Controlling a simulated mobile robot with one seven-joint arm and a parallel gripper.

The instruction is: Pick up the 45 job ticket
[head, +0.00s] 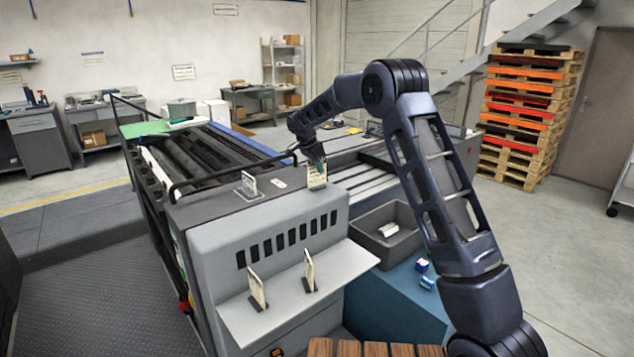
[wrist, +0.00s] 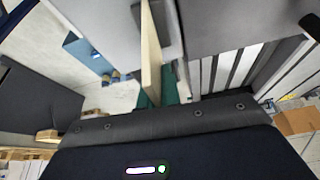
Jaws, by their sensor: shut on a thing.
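My gripper (head: 317,163) is above the grey machine's top at its right end. It is shut on an upright cream ticket (head: 317,178), which hangs just below the fingers. In the wrist view the ticket (wrist: 151,50) shows edge-on between the teal fingertips (wrist: 157,96). Its number is too small to read, and I cannot tell whether it still touches its holder. Another ticket (head: 248,184) stands in a holder on the machine top to the left. Two more tickets (head: 257,287) (head: 309,267) stand in dark holders on the lower shelf.
The lower shelf (head: 285,308) juts out in front of the slotted grey machine panel (head: 262,225). A dark bin (head: 372,250) with a white item is to the right. Blue-and-white items (head: 425,274) lie on the teal surface. Stacked pallets (head: 527,115) stand behind.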

